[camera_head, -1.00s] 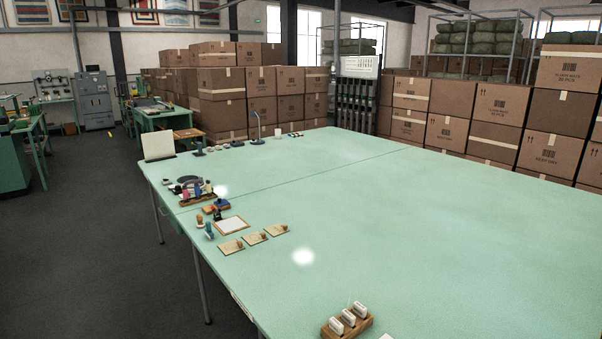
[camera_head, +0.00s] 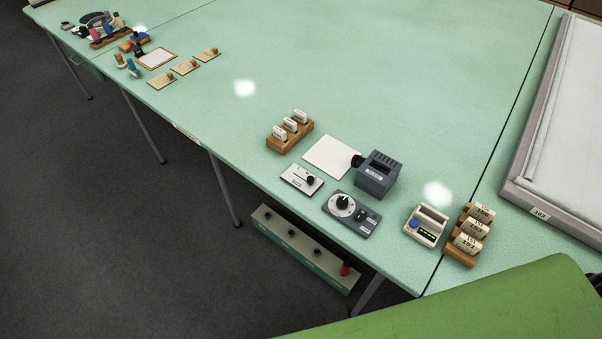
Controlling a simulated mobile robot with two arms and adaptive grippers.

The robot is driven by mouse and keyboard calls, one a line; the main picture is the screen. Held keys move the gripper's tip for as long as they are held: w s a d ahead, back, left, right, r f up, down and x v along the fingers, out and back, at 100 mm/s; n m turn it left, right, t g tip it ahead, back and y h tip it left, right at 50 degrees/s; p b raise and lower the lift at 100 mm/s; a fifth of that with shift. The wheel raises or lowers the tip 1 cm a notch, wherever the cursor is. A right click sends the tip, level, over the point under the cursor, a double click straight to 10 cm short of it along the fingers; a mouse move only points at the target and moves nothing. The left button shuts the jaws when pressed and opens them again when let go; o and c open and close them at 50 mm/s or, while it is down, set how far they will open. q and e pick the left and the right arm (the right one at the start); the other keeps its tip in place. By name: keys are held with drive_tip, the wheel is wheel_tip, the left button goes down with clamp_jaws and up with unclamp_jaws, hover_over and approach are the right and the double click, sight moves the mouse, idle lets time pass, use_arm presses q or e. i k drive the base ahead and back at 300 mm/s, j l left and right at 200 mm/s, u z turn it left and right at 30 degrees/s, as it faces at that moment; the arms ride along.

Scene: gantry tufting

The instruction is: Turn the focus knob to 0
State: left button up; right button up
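Several small devices stand near the front edge of the pale green table (camera_head: 330,60). A dark grey control box (camera_head: 362,227) carries a round white dial with a black knob (camera_head: 343,202) and a smaller black control on its right. A white plate (camera_head: 292,178) with a black knob (camera_head: 310,180) lies left of it. A dark blue-grey projector-like unit (camera_head: 378,174) stands behind, with a black round part (camera_head: 357,161) on its left side. I cannot tell which of these is the focus knob; labels and settings are too small to read. Neither gripper is in view.
A white sheet (camera_head: 328,157) and a wooden block with white tags (camera_head: 290,132) lie near the devices. A small calculator-like device (camera_head: 426,225) and a tag rack (camera_head: 468,236) stand right. A long box (camera_head: 305,250) sits below the table edge. A green surface (camera_head: 480,305) fills the bottom right.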

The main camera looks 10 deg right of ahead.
sight(342, 202)
drive_tip(key=l+z, duration=0.15)
drive_tip(key=z, duration=0.2)
drive_tip(key=l+z, duration=0.1)
drive_tip(key=z, duration=0.3)
drive_tip(key=i, duration=0.05)
